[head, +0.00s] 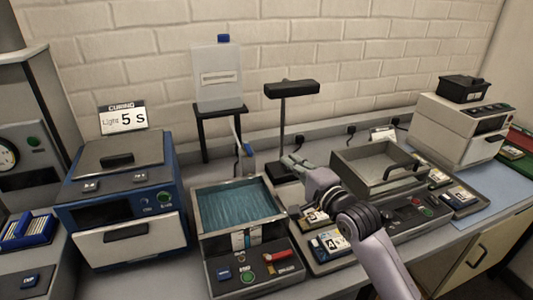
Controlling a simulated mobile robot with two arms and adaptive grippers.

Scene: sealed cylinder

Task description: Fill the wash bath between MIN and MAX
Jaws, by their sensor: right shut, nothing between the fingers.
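The wash bath (198,213) is an open grey tray at the centre with teal liquid (240,203) in it. Small white labels (245,238) sit at its front; their print and the level against MIN and MAX are too small to read. A pale tank (217,78) with a blue cap stands on a black stand behind it. A thin outlet pipe with a blue part (248,150) comes down near the bath's back right. My right gripper (287,161) is shut and empty, right of that blue part and apart from it. My left gripper is out of view.
The bath's front panel (255,272) carries a red-handled item and buttons. A blue curing unit (125,190) stands left. A black lamp-like stand (291,88) rises behind my gripper. Small numbered cartridges (332,240) lie in front.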

